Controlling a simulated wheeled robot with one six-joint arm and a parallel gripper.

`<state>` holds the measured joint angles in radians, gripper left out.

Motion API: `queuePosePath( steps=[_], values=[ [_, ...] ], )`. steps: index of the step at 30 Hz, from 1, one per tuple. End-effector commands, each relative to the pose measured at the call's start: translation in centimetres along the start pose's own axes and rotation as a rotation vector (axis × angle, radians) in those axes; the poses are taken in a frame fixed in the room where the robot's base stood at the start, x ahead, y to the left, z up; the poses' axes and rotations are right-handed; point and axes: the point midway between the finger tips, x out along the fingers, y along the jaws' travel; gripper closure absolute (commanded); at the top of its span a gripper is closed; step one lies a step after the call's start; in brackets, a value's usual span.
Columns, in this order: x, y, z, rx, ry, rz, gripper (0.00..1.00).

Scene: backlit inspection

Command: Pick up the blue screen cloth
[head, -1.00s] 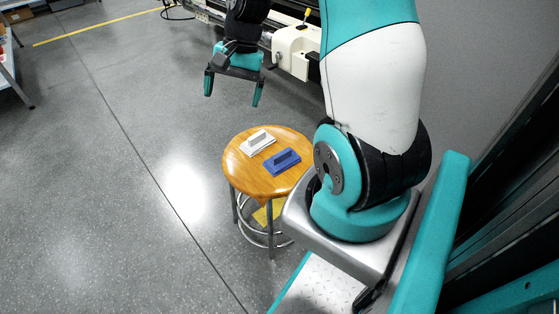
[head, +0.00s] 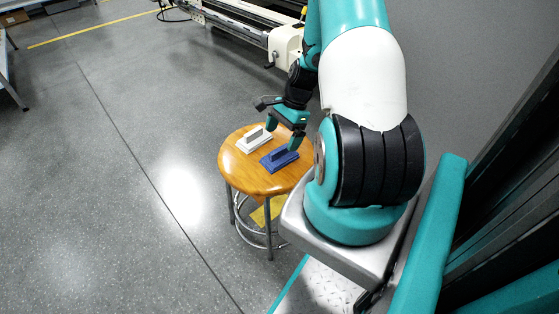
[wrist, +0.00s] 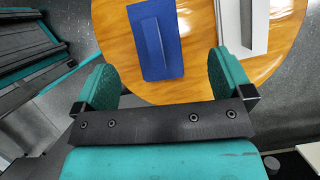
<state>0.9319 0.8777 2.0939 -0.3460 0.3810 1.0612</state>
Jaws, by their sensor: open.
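The blue screen cloth (head: 279,161) is a flat blue pad with a raised ridge along its middle. It lies on the round wooden stool top (head: 237,178). In the wrist view the blue screen cloth (wrist: 157,38) lies ahead of and between the two teal fingers. My gripper (head: 284,141) is open and empty, low over the stool beside the blue cloth's far edge. In the wrist view my gripper (wrist: 162,80) has its fingers wide apart. I cannot tell whether the fingertips touch anything.
A white pad (head: 253,140) of similar shape lies on the stool, left of and behind the blue one; it also shows in the wrist view (wrist: 233,28). A yellow item (head: 262,213) is under the stool top. A white machine (head: 284,45) stands behind. Floor to the left is clear.

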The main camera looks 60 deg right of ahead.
Motion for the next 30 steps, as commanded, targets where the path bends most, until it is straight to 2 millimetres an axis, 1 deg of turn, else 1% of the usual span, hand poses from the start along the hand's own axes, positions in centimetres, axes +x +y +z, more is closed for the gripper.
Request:
queuePosePath(
  steps=[1, 5, 8, 13, 16, 18, 23, 24, 25, 26, 27, 29, 30],
  values=[
    [0.6, 0.0, 0.0, 0.000, 0.000, 0.001, 0.02],
    [1.1, 0.0, -0.1, 0.000, 0.000, 0.000, 0.02],
    [1.9, 0.2, -0.3, 0.000, 0.000, 0.001, 0.02],
    [4.6, 0.8, -1.0, 0.001, 0.000, 0.002, 0.02],
    [5.8, 0.7, -0.9, -0.001, 0.000, 0.001, 0.02],
    [6.2, 0.7, -0.8, -0.001, 0.001, 0.000, 0.02],
    [6.1, 0.6, -0.8, -0.001, 0.001, -0.001, 0.02],
    [6.0, 0.7, -0.8, -0.001, 0.001, -0.001, 0.04],
    [6.0, 0.7, -0.8, -0.001, 0.001, -0.001, 0.11],
    [6.0, 0.7, -0.8, -0.001, 0.001, -0.001, 0.18],
    [6.0, 0.7, -0.8, -0.001, 0.001, -0.001, 0.27],
    [6.0, 0.7, -0.8, -0.001, 0.001, -0.001, 0.41],
    [6.0, 0.7, -0.8, -0.001, 0.001, -0.001, 0.50]
  ],
)
